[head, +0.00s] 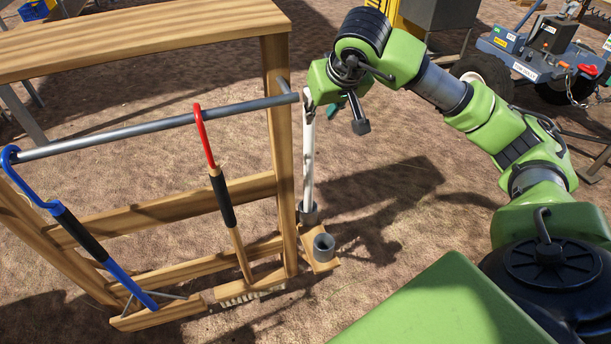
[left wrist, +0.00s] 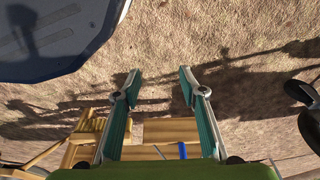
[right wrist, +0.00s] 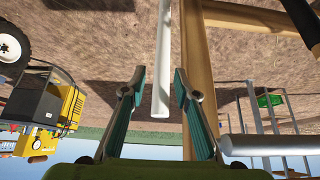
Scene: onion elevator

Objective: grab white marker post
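The white marker post (head: 308,165) stands upright beside the right leg of the wooden rack, its lower end in a grey tube holder (head: 308,214). In the right wrist view the post (right wrist: 164,50) runs down between my right gripper's fingers, its end showing there. My right gripper (right wrist: 159,82) is open, with a visible gap on each side of the post. In the head view this gripper (head: 336,108) is at the post's upper end and partly hides it. My left gripper (left wrist: 159,80) is open and empty in the left wrist view; it is outside the head view.
The wooden rack (head: 283,140) and its grey bar (head: 155,125) are just left of the post. A blue-handled tool (head: 85,238) and a red-hooked broom (head: 221,195) hang there. A second, empty tube (head: 324,247) stands beside the post's holder. A blue cart (head: 530,55) is at the back right.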

